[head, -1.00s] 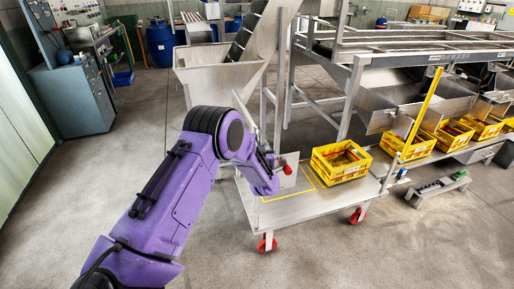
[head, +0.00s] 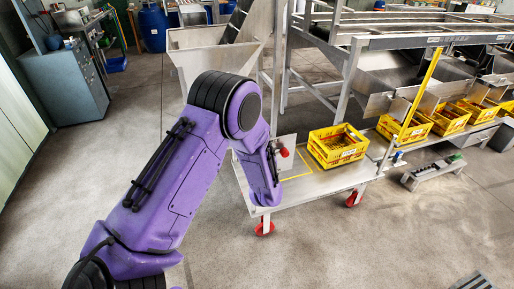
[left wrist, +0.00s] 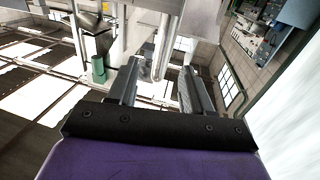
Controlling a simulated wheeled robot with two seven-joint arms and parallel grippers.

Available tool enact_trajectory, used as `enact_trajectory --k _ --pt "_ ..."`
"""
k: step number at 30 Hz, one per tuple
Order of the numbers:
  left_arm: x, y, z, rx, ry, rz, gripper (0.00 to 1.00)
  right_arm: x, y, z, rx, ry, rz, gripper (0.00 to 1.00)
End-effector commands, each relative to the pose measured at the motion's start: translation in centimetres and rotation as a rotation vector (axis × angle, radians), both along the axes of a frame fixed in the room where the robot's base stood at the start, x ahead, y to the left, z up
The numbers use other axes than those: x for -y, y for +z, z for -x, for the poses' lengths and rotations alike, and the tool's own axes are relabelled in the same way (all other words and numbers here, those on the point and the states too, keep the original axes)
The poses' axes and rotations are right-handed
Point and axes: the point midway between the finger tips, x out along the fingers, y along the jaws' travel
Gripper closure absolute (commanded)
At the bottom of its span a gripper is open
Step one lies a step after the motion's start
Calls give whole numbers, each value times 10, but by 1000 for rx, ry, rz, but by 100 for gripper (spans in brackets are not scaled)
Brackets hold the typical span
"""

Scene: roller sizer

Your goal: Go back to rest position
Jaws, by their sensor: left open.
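My purple left arm reaches in from the lower left in the head view, bent at the elbow with its forearm pointing down in front of the cart's left side. The left gripper itself is hidden behind the forearm in the head view. In the left wrist view my left gripper (left wrist: 158,88) shows two grey fingers spread apart with nothing between them. My right gripper is in neither view.
A metal cart (head: 300,192) with red wheels carries a yellow crate (head: 338,158). A red button (head: 284,152) shows close beside my forearm. A steel hopper (head: 207,62) stands behind. More yellow crates (head: 405,129) line the sizer. Floor at lower right is mostly clear.

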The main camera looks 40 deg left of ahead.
Motion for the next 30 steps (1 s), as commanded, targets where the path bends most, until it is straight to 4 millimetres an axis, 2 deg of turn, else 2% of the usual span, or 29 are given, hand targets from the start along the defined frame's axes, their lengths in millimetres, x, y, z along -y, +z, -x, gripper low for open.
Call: enact_trajectory --k 14,16,17,20,21,23,24,26,27,30 --pt "0 -1 -1 14 -3 19 50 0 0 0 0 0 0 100" --pt "6 -10 -1 28 -39 92 50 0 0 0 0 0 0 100" --pt "13 -24 5 9 -71 151 50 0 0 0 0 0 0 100" --pt "44 -89 46 -137 -154 332 50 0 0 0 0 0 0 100" --pt "55 -116 70 -212 -170 395 50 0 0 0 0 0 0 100" --pt "70 -152 109 -329 -183 480 50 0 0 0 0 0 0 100" --pt "80 -174 138 -409 -185 533 50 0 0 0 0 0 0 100" --pt "93 -201 184 -530 -179 600 50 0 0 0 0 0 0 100" --pt "101 -215 215 -608 -173 639 50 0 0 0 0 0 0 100" --pt "114 -237 282 -781 -155 694 50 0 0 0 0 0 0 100"
